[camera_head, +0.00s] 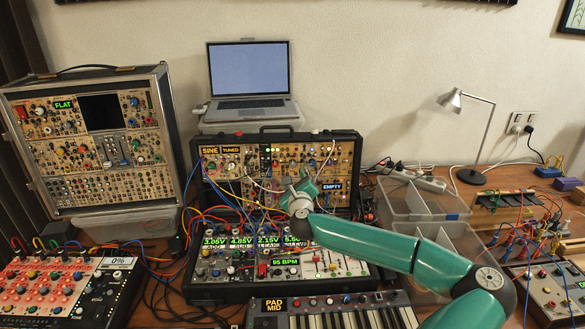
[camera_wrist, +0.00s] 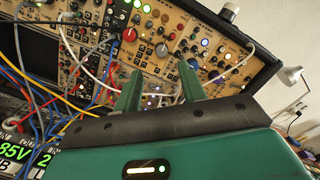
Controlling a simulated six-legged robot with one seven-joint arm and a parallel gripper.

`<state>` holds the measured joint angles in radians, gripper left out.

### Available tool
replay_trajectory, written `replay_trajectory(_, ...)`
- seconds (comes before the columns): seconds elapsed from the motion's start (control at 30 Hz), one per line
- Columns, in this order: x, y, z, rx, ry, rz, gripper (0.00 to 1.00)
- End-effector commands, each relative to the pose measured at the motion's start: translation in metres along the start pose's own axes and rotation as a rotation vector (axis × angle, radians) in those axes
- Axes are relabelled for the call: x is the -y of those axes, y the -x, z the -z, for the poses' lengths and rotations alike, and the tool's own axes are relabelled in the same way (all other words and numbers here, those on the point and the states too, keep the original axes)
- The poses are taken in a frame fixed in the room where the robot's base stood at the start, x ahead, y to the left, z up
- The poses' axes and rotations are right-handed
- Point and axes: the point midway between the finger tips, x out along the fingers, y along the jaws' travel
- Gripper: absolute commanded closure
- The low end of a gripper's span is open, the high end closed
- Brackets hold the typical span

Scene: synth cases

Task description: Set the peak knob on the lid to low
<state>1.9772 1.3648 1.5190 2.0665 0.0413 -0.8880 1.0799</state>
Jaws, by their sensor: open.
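The lid (camera_head: 340,150) is the raised rear half of the open black case, with tan synth panels and labels reading SINE, TUNED and EMPTY. My gripper (camera_head: 303,180) is in front of the lid's panels and hides part of them. In the wrist view, my gripper (camera_wrist: 160,70) is open, its two green fingers apart with nothing held between them. Beyond the fingertips are a red knob (camera_wrist: 129,34), a grey knob (camera_wrist: 162,49) and several small knobs. The knob names are too small to read, so I cannot tell which is the peak knob.
Patch cables cross the lid, including a white cable (camera_wrist: 103,62) close to the fingers. The lower case (camera_head: 325,268) holds more modules and cables. A laptop (camera_head: 250,80) stands behind the lid. Clear plastic trays (camera_head: 400,205) are to the right, a keyboard (camera_head: 335,312) in front.

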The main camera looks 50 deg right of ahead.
Motion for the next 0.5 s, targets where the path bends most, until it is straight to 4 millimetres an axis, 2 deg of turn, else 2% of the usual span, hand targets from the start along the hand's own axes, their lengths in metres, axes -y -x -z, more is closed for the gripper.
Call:
replay_trajectory(0.1,0.0,-0.025,0.0,-0.001,-0.002,0.001,0.59)
replay_trajectory(0.3,0.0,-0.063,0.0,0.0,-0.001,0.001,0.59)
replay_trajectory(0.5,0.0,-0.082,0.0,-0.001,-0.001,0.001,0.59)
